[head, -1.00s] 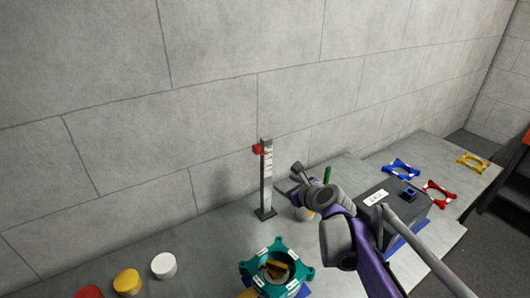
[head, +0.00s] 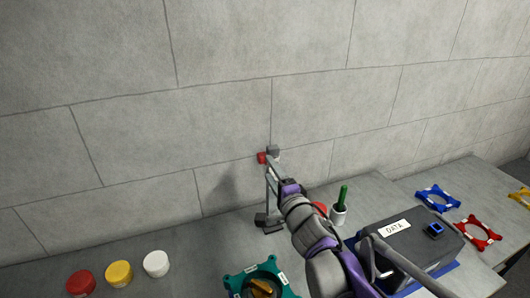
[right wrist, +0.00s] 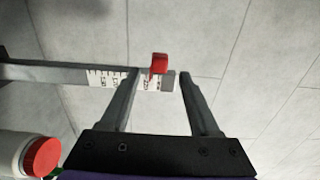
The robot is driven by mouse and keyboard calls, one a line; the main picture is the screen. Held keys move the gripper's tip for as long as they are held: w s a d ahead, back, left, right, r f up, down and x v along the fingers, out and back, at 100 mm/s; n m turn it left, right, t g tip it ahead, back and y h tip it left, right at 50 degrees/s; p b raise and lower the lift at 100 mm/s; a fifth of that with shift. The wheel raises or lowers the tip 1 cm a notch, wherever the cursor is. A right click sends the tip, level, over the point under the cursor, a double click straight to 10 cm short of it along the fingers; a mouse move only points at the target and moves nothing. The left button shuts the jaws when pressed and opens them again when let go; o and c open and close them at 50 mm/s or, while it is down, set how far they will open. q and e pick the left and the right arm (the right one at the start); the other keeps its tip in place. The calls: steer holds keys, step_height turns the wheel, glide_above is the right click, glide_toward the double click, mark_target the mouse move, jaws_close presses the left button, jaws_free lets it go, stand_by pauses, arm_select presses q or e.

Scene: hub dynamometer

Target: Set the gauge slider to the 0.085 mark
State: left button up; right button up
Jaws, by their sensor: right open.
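The gauge is an upright grey post with a white printed scale, near the wall. In the right wrist view the post (right wrist: 45,71) lies sideways, and its scale (right wrist: 106,79) has marks too small to read surely. The red slider (head: 262,157) sits near the post's top; it also shows in the right wrist view (right wrist: 159,65). My right gripper (head: 272,164) is at the top of the post, partly hiding it. Its fingers (right wrist: 159,74) are open, one on each side of the slider, with visible gaps. My left gripper is not in view.
A dark DATA box (head: 412,242) and a cup (head: 338,216) with a green item stand right of the post. A white bottle with a red cap (right wrist: 42,157) is close by. A teal hub (head: 240,283) is in front. Red, yellow and white caps (head: 156,264) lie left.

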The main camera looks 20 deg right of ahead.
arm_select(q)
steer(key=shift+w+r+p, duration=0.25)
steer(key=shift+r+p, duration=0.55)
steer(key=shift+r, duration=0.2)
arm_select(e)
steer(key=w, duration=1)
steer(key=shift+d, duration=0.3)
steer(key=shift+w, duration=0.1)
jaws_close()
